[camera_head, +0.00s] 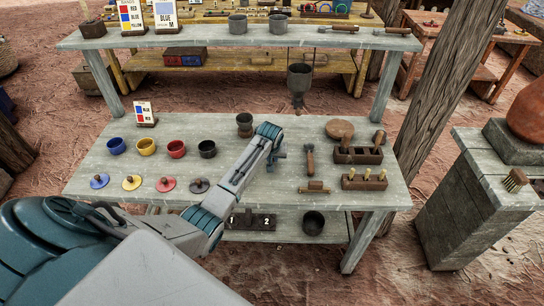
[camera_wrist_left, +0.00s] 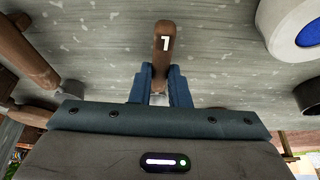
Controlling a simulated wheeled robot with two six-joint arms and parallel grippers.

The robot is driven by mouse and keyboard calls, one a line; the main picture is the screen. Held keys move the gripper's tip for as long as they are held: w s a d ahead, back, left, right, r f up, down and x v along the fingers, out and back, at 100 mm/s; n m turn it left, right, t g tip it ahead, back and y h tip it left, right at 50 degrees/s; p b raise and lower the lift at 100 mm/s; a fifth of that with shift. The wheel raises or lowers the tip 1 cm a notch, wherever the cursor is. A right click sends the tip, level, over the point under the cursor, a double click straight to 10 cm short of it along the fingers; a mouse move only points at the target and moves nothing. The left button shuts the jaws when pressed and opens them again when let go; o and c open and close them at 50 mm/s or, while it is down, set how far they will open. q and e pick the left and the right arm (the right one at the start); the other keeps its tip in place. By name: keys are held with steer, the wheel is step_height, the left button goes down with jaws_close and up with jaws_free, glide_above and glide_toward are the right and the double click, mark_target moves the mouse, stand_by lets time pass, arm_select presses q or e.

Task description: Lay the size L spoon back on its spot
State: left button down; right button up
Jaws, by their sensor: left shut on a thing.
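My left arm reaches over the middle of the grey workbench (camera_head: 125,165). My left gripper (camera_head: 281,152) is above the bench top, right of the dark standing cup. In the left wrist view, its blue fingers (camera_wrist_left: 160,85) are shut on a brown wooden handle (camera_wrist_left: 164,55), which I take for the size L spoon. The handle bears a white mark like a 1 or an upside-down L. The spoon's bowl is hidden, and I cannot make out the spoon in the head view. Which place is its spot is not clear. My right gripper is not in view.
Right of my gripper lie a wooden-handled tool (camera_head: 310,160), a round wooden disc (camera_head: 340,129) and wooden blocks with tools (camera_head: 358,155) (camera_head: 365,182). Coloured cups (camera_head: 146,147) and lids (camera_head: 131,183) stand left. A dark pot (camera_head: 299,77) hangs under the upper shelf (camera_head: 240,37).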

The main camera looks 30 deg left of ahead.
arm_select(q)
steer(key=shift+f, duration=0.25)
steer(key=shift+f, duration=0.15)
stand_by(0.4)
steer(key=c, duration=0.7)
jaws_free()
steer(key=shift+c, duration=0.2)
steer(key=shift+r+p, duration=0.4)
steer(key=shift+p, duration=0.1)
steer(key=shift+r+p, duration=2.65)
steer(key=shift+p, duration=0.2)
